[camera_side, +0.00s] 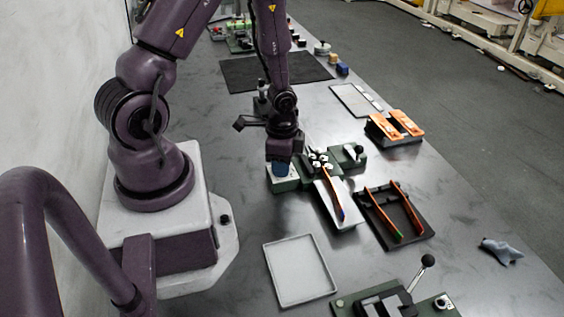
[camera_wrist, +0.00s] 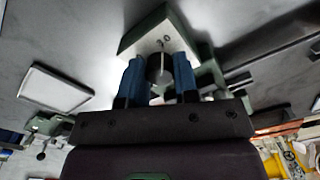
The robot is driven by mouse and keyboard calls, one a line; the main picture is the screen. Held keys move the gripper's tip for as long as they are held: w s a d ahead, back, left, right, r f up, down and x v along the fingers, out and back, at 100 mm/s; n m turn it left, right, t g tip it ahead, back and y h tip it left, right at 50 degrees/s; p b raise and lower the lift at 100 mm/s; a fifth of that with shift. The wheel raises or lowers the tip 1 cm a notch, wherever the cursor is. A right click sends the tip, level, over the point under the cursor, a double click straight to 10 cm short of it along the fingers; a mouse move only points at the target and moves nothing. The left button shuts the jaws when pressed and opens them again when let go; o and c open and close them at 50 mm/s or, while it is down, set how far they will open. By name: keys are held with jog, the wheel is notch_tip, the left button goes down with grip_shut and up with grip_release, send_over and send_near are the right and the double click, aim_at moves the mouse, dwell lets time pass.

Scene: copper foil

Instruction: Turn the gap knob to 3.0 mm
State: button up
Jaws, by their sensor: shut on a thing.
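The gap knob (camera_wrist: 155,72) is a dark round knob with a pale pointer line. It stands on a block (camera_wrist: 178,24) with a green side and a white face. The face bears the mark "3.0", and the pointer line appears to face that mark; other marks are not readable. My gripper (camera_wrist: 160,66) has blue fingers, one on each side of the knob, and is shut on it. In the side view my gripper (camera_side: 280,169) points down over the block (camera_side: 285,185), and the knob is hidden by the fingers.
Just right of the block are white rollers (camera_side: 319,160) and a sloped tray (camera_side: 342,211) with a copper strip. A black rack (camera_side: 410,235) with copper strips lies further right. A grey tray (camera_side: 300,270) lies in front.

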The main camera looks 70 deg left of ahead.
jog(key=o, duration=0.9)
jog(key=shift+r, duration=0.1)
notch_tip(320, 180, up, 13)
jog(key=shift+f, duration=0.1)
dwell(0.3)
